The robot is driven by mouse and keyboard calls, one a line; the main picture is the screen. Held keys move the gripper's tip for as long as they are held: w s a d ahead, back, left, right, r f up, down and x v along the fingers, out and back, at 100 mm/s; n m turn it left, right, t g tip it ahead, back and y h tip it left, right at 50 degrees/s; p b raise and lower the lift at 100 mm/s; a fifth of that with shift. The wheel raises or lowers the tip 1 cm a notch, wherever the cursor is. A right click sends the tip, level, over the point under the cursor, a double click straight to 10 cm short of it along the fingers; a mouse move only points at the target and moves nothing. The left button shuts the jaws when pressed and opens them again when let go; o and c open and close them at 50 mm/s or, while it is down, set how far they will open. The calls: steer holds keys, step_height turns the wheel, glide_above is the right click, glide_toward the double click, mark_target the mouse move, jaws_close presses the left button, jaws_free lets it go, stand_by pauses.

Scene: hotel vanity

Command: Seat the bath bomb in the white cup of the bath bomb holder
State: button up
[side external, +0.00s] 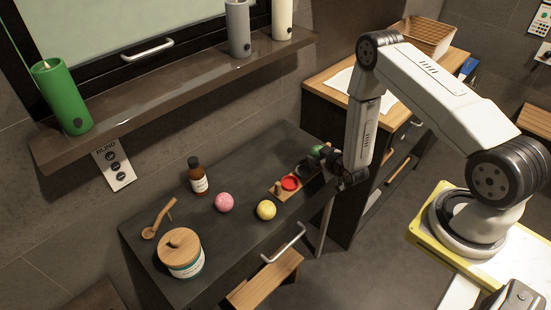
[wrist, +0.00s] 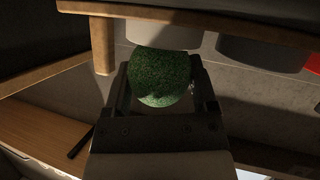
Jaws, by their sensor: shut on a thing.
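My gripper (wrist: 163,88) is shut on a green, rough-surfaced bath bomb (wrist: 162,78), held between its two fingers. In the side view the green ball (side external: 316,151) shows at the gripper (side external: 326,158), at the far right end of the wooden bath bomb holder (side external: 279,190). In the wrist view the white cup (wrist: 165,33) is just above the ball in the picture, and the ball overlaps its lower edge. I cannot tell whether they touch. The white cup is not clear in the side view, where the ball and gripper cover that end.
The holder's red cup (side external: 291,184) and grey cup (wrist: 262,50) are beside the white one.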

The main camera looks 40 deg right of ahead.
steer(key=shift+f, duration=0.35)
steer(key=shift+f, duration=0.2)
steer(key=o, duration=1.2)
steer(key=shift+s, duration=0.15)
steer(key=shift+v, duration=3.8)
steer(key=shift+r, duration=0.15)
